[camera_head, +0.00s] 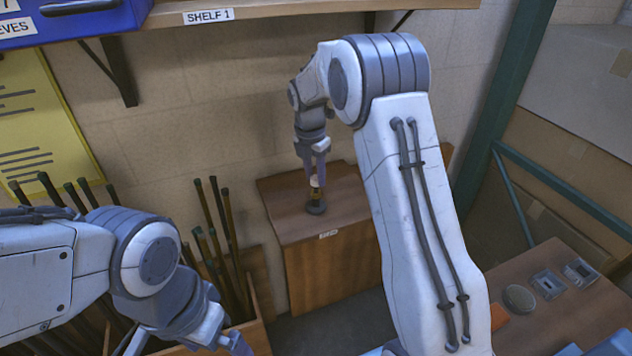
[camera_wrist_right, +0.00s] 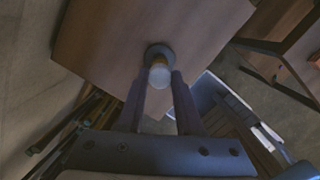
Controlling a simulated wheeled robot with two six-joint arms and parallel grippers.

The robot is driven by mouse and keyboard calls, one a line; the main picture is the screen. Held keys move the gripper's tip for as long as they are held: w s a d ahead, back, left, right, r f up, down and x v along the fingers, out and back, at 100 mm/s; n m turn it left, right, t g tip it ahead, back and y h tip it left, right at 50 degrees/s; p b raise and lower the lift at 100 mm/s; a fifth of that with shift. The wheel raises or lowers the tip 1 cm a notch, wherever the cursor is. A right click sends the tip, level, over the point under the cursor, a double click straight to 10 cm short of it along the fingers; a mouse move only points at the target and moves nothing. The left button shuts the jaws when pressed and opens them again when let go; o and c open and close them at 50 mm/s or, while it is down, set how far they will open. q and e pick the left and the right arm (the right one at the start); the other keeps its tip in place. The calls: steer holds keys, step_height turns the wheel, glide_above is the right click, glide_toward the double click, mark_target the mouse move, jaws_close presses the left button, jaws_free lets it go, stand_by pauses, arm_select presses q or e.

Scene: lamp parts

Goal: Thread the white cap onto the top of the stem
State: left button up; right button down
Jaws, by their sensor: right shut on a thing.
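The lamp stem (camera_head: 316,194) stands upright on its dark round base (camera_head: 316,207) on a wooden cabinet top. My right gripper (camera_head: 316,176) points down from above at the stem's top. It is shut on the white cap (camera_wrist_right: 159,76), which shows pale between the two fingertips in the wrist view, with the dark base (camera_wrist_right: 158,52) behind it. The cap appears in line with the stem; whether it touches or is seated cannot be told. My left gripper (camera_head: 225,342) is low at the lower left, partly cut off, away from the stem; its jaw state is unclear.
The wooden cabinet (camera_head: 335,265) has a clear top around the base. A bin of several dark rods (camera_head: 222,225) stands left of it. A shelf (camera_head: 260,12) with a blue box (camera_head: 70,22) runs above. A brown table (camera_head: 545,320) with small items is at lower right.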

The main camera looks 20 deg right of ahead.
steer(key=m, duration=0.1)
steer(key=m+p, duration=0.1)
steer(key=m, duration=0.1)
steer(key=shift+s+f+g, duration=0.15)
steer(key=shift+f+g, duration=0.1)
steer(key=shift+g, duration=0.05)
steer(key=shift+f+m+p, duration=0.15)
steer(key=shift+m+p, duration=0.2)
steer(key=shift+m, duration=0.15)
steer(key=shift+m+p, duration=0.55)
steer(key=shift+m, duration=0.05)
steer(key=m+p, duration=0.2)
steer(key=m, duration=0.1)
steer(key=shift+m+g, duration=0.3)
steer(key=shift+m+p, duration=0.35)
steer(key=shift+m, duration=0.65)
